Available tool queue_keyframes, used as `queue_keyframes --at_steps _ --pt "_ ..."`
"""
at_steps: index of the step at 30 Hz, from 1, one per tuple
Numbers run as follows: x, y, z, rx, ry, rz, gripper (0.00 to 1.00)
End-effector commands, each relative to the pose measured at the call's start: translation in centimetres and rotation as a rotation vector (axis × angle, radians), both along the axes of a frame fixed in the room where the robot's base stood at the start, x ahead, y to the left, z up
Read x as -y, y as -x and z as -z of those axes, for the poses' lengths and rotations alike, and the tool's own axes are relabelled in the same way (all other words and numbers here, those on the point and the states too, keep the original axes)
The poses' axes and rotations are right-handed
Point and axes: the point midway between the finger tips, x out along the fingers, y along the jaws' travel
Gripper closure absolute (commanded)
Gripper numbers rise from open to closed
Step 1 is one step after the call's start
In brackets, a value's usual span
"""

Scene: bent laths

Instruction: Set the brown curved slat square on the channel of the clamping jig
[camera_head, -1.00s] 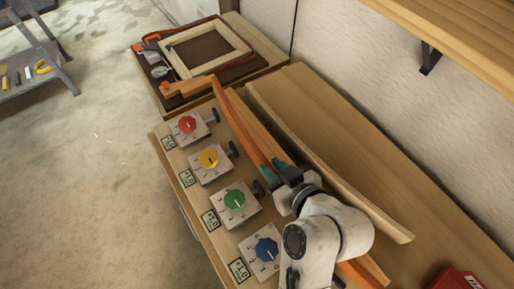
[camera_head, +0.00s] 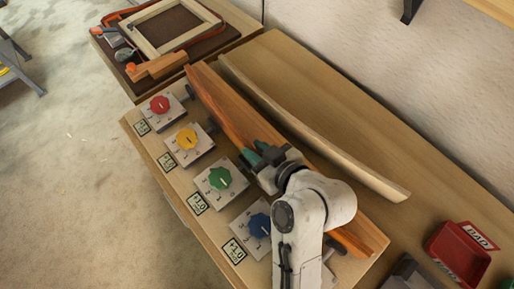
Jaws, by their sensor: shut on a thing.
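The brown curved slat (camera_head: 222,104) is a long reddish-brown strip running diagonally from the upper left to the lower right. My gripper (camera_head: 259,154), with teal fingertips, is shut on it near its middle. My arm hides part of the slat, and its far end (camera_head: 360,237) shows right of the arm. The clamping jig has a row of grey dial blocks with red, yellow, green (camera_head: 220,179) and blue knobs, and dark screws on their slat side. The slat lies alongside this row. I cannot make out the channel, or whether the slat touches anything below.
A pale curved lath (camera_head: 310,130) lies close behind the slat. A red bin (camera_head: 460,254) stands at the lower right. A wooden frame (camera_head: 174,27) and an orange-brown block (camera_head: 158,68) are at the upper left. The bench (camera_head: 340,100) behind the pale lath is clear.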

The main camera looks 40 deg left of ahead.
Motion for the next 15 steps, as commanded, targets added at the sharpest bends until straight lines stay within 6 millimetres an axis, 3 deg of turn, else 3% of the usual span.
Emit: queue_keyframes --at_steps 15 --pt "-0.03 -0.03 0.28 0.002 -0.002 0.000 1.00"
